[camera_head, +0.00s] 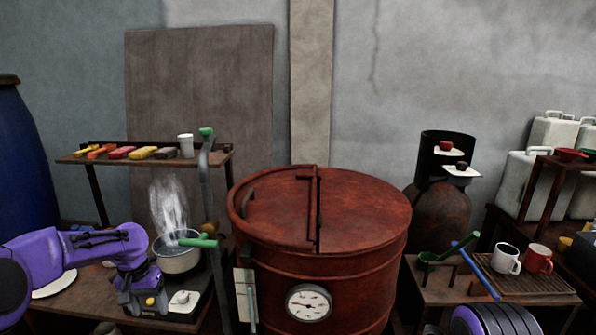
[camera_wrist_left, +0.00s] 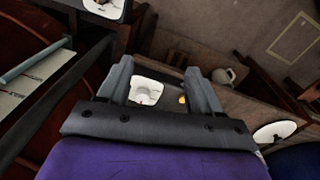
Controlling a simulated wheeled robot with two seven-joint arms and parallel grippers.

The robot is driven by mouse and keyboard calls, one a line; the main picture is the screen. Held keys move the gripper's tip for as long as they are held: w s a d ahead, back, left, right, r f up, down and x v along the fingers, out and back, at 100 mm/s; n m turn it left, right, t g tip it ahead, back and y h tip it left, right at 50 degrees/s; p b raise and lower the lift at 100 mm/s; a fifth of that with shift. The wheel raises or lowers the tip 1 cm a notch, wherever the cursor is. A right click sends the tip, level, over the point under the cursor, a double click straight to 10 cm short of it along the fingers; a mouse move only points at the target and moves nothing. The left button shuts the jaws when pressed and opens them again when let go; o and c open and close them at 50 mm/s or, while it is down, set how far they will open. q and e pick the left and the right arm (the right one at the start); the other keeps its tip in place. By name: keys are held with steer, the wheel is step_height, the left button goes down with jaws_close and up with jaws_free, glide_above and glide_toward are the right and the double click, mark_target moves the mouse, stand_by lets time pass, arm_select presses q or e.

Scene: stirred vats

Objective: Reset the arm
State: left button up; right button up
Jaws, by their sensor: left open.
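My left arm, purple, comes in from the left in the head view and bends down at the wrist. My left gripper (camera_head: 143,300) is low at the front of the left bench, by the burner unit (camera_head: 190,314) with its white dial (camera_head: 183,298) and yellow button. In the left wrist view the two grey fingers of the gripper (camera_wrist_left: 158,70) stand apart with nothing held between them. The white dial (camera_wrist_left: 146,91) and yellow button (camera_wrist_left: 183,99) show in the gap beyond them. My right gripper is not in view; part of a purple arm shows at the lower right.
A steaming pot (camera_head: 177,259) stands just behind the left gripper. A green-handled lever (camera_head: 196,242) reaches over it. A large red vat (camera_head: 365,215) stands to the right. A shelf (camera_head: 80,158) with coloured blocks is above. A right-hand table holds mugs (camera_head: 506,259).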

arm_select(q)
steer(key=w+d+f+n+t, duration=0.3)
steer(key=d+f+t, duration=0.25)
steer(key=f, duration=0.25)
steer(key=s+d+f+n+t+y, duration=0.1)
steer(key=s+d+f+n, duration=0.1)
steer(key=s+f, duration=0.55)
steer(key=s+f+g+y, duration=0.1)
steer(key=s+f, duration=0.1)
steer(key=s, duration=0.9)
steer(key=s+f+g+y, duration=0.1)
steer(key=s+f, duration=0.2)
steer(key=s, duration=0.8)
steer(key=s+f+g, duration=0.1)
steer(key=s+f, duration=0.1)
steer(key=s, duration=1)
steer(key=shift+f+n+y, duration=0.3)
steer(key=shift+f+y, duration=0.1)
steer(key=shift+a+g, duration=0.1)
steer(key=shift+g, duration=0.15)
